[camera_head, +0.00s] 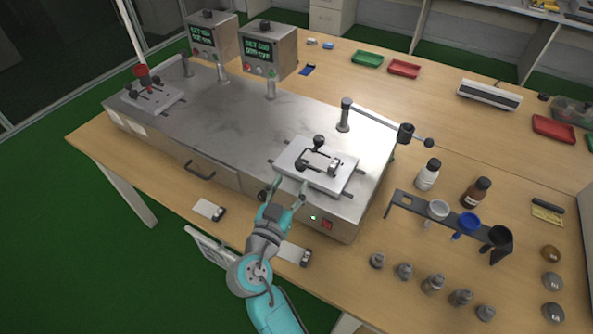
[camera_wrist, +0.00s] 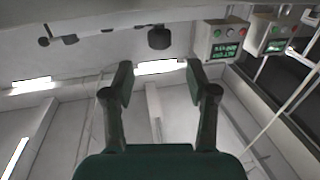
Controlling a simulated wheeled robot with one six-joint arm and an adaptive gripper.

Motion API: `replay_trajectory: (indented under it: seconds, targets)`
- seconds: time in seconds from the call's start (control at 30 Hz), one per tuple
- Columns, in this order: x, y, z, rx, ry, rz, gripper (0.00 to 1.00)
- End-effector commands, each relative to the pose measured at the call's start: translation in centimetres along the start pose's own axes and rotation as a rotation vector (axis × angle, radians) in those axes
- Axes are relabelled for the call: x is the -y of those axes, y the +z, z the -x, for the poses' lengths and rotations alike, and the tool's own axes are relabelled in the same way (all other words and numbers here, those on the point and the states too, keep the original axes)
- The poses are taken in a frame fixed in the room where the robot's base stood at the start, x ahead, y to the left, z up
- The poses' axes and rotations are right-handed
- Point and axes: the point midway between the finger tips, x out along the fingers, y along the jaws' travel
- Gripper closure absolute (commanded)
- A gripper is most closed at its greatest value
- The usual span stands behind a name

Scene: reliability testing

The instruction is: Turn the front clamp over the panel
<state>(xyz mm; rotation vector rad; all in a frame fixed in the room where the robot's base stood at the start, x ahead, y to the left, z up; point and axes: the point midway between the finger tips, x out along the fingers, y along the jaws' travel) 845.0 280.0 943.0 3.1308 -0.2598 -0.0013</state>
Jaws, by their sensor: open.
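The panel (camera_head: 290,163) is a pale flat plate on the right end of the grey metal machine. Dark clamp parts with a black round knob (camera_head: 319,141) stand on it. The front clamp (camera_head: 304,165) seems to be the dark part nearest me; whether it lies over the panel I cannot tell. My gripper (camera_head: 284,195) is open and empty at the machine's front edge, just in front of the panel and apart from the clamp. In the wrist view, its two dark fingers (camera_wrist: 160,85) are spread, with a dark knob (camera_wrist: 159,38) beyond them.
A post with a swing arm (camera_head: 375,117) stands behind the panel. A second plate with clamps (camera_head: 153,95) is at the machine's far left. Two display boxes (camera_head: 268,49) stand behind. Bottles (camera_head: 428,174) and a dark rack (camera_head: 410,207) are to the right.

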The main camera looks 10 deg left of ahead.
Motion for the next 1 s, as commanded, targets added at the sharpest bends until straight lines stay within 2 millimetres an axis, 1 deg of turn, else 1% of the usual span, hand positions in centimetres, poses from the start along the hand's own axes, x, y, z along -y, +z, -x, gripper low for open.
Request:
replay_trajectory:
  seconds: [0.03, 0.1, 0.2, 0.3, 0.43, 1.0]
  targets:
    - [0.1, 0.1, 1.0, 0.001, -0.002, 0.001, 0.42]
    - [0.1, 0.0, 2.0, 0.000, -0.003, 0.000, 0.42]
    - [0.0, 0.1, 3.1, 0.001, -0.001, 0.000, 0.42]
    - [0.0, 0.0, 3.7, 0.000, -0.001, 0.000, 0.42]
    - [0.0, 0.0, 3.9, 0.000, 0.001, 0.000, 0.42]
    - [0.0, 0.0, 3.9, 0.000, 0.001, 0.000, 0.42]
